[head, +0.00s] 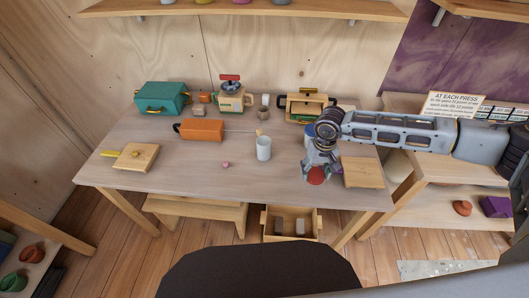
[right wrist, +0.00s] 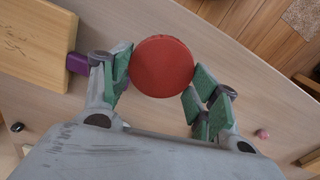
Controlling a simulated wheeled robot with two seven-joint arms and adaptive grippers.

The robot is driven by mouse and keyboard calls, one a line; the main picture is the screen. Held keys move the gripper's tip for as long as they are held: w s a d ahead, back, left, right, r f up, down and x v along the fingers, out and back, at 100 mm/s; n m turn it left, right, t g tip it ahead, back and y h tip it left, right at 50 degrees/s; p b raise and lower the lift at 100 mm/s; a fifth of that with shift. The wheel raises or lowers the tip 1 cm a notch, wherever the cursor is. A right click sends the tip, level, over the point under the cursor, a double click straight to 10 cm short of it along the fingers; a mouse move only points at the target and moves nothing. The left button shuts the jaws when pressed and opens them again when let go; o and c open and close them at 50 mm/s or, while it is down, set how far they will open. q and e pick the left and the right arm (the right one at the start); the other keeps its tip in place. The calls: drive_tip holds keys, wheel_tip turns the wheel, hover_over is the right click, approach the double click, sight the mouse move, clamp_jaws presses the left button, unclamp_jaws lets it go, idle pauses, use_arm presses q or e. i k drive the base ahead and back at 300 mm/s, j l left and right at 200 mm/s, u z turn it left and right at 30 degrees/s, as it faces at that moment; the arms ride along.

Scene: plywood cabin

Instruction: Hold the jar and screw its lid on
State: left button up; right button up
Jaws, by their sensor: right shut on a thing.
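A round red lid (head: 317,176) is between the fingers of my right gripper (head: 319,168), near the front edge of the table, right of its middle. In the right wrist view the red lid (right wrist: 163,66) shows as a flat disc, with the green-padded fingers of the right gripper (right wrist: 157,78) shut on its two sides. Whether a jar is under the lid is hidden. A bluish thing (head: 310,134) shows partly behind the right gripper; I cannot tell whether it is a jar. My left gripper is not in view.
A pale cup (head: 264,150) stands left of the gripper. A wooden board (head: 362,172) lies close on its right. An orange box (head: 202,130), a teal box (head: 162,97) and a wooden block (head: 136,157) are further left. The front middle of the table is mostly clear.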

sight(263, 142)
drive_tip(key=j+z, duration=0.25)
drive_tip(key=j, duration=0.15)
drive_tip(key=k+j+z, duration=0.2)
drive_tip(key=j, duration=0.15)
drive_tip(key=j+z, duration=0.25)
drive_tip(key=j, duration=0.15)
drive_tip(key=k+j+z, duration=0.2)
drive_tip(key=j, duration=0.15)
